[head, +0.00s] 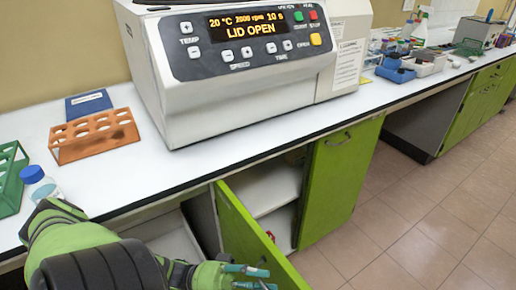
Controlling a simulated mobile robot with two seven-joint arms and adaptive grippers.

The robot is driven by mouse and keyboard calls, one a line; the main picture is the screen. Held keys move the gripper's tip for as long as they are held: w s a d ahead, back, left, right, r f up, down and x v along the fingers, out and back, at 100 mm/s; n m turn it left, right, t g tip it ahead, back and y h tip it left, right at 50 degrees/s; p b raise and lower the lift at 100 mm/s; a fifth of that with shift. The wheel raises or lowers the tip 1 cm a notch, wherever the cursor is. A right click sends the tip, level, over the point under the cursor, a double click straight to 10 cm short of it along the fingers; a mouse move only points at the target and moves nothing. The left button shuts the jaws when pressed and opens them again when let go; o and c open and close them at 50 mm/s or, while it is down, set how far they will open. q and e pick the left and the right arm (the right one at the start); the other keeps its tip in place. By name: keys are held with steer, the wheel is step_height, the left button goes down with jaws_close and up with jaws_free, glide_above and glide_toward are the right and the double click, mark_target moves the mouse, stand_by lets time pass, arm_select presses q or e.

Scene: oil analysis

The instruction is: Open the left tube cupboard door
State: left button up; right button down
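The green left cupboard door (238,222) stands partly open below the counter, swung out toward me from its left side. White shelves (276,190) show inside the cupboard. My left gripper (256,278) is low at the bottom edge of the picture, on the outer face side of this door, close to its handle. Its two teal fingers are apart, with no object visible between them. Whether they touch the door or its handle is unclear. The door's lower part is cut off by the picture. My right gripper is not in view.
The green right door (340,180) is shut. A centrifuge (235,75) reading "LID OPEN" stands on the white counter, with an orange tube rack (95,135), green rack (10,180) and blue-capped bottle (40,185) to its left. Tiled floor (410,225) at right is clear.

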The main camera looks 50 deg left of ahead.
arm_select(q)
steer(key=v, duration=0.7)
steer(key=shift+a+f, duration=0.15)
steer(key=shift+a, duration=0.05)
steer(key=shift+s, duration=0.1)
stand_by(0.7)
